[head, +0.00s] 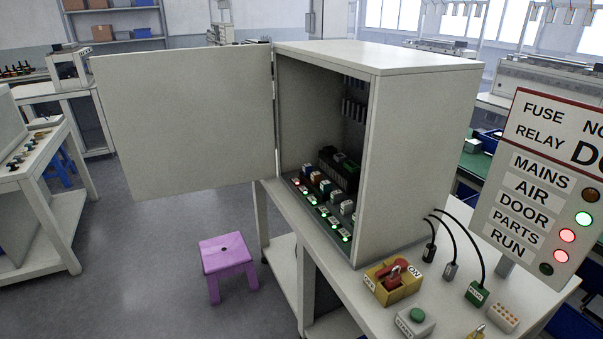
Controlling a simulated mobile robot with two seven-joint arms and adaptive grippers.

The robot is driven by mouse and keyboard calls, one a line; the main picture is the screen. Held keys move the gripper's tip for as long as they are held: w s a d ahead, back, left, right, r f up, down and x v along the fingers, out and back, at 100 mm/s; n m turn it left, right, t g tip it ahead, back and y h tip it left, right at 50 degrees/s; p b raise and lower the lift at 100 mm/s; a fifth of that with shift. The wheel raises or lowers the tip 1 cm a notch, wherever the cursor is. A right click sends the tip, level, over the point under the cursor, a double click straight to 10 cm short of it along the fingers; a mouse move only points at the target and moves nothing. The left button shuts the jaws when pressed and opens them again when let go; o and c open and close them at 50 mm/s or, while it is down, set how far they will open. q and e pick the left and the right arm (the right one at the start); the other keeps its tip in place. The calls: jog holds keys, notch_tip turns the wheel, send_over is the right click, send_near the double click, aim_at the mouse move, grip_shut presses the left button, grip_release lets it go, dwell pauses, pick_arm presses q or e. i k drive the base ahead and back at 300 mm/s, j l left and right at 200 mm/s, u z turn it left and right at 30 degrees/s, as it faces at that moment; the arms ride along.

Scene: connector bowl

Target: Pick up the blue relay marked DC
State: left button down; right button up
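A grey cabinet (417,150) stands on a white bench with its door (187,125) swung open to the left. Inside, a slanted row of small relays in several colours sits behind a strip of red and green lights. One relay (325,187) in this row looks blue. Its marking is too small to read, so I cannot tell whether it says DC. Black blocks (340,168) stand behind the row. The sign board (550,150) at the right reads FUSE and RELAY, with large text cut off by the frame edge. Neither of my grippers is in view.
On the bench (455,308) are a yellow box with a red switch (393,283), a green button box (416,320), a green plug (477,294) and hanging cables. A purple stool (228,258) stands on the floor left of the bench. The board shows AIR green, DOOR and PARTS red.

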aim_at(307, 168)
jog(key=i+j+z, duration=0.15)
jog(key=z, duration=0.75)
jog(key=i+j+z, duration=0.1)
jog(key=j+z, duration=0.2)
jog(key=j, duration=0.2)
jog(key=i+j+z, duration=0.1)
jog(key=j+z, duration=0.2)
jog(key=j, duration=0.25)
